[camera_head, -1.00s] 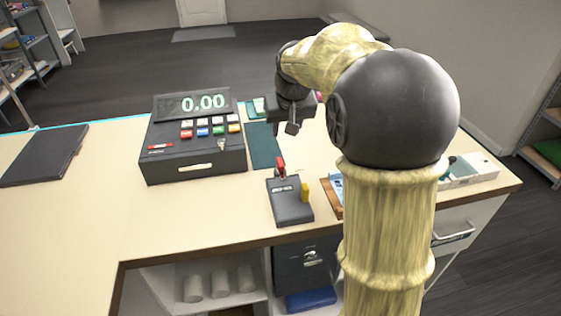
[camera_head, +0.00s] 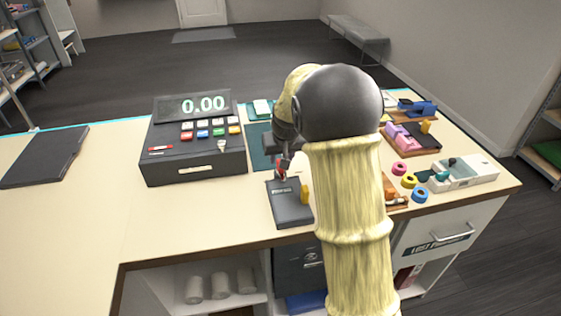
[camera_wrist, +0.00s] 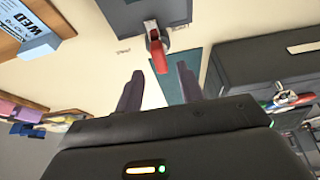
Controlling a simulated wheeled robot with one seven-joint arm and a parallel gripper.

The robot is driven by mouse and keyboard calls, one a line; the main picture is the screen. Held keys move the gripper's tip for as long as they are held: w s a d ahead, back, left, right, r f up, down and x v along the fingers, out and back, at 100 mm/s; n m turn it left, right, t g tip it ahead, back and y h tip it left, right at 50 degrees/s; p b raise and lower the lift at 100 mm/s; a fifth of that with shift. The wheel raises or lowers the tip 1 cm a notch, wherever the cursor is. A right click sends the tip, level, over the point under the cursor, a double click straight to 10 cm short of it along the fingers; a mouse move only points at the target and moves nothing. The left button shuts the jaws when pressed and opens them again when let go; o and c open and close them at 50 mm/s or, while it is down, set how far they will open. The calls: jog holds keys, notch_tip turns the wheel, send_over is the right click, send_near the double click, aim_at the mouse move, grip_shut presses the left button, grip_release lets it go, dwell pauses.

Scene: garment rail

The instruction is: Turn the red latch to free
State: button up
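The red latch (camera_head: 281,172) stands at the back end of a small dark grey box (camera_head: 290,210) on the counter. In the wrist view the red latch (camera_wrist: 157,52) sticks out from the box's edge (camera_wrist: 135,15), ahead of my gripper (camera_wrist: 160,82). My gripper is open, with its two fingers apart and nothing between them. The latch lies beyond the fingertips, slightly left of their middle. In the head view my gripper (camera_head: 282,158) is just behind and above the latch, partly hidden by my arm. A yellow lever (camera_head: 304,194) stands at the box's right side.
A cash register (camera_head: 195,140) reading 0.00 stands left of the box. Right of my arm are coloured rings (camera_head: 409,181), a white case (camera_head: 465,172) and a pink-purple item (camera_head: 405,135) on a board. The counter's left front (camera_head: 190,220) is clear.

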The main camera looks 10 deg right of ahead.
aim_at(281, 170)
jog(key=shift+x, duration=1.85)
jog(key=shift+c, duration=0.2)
grip_shut()
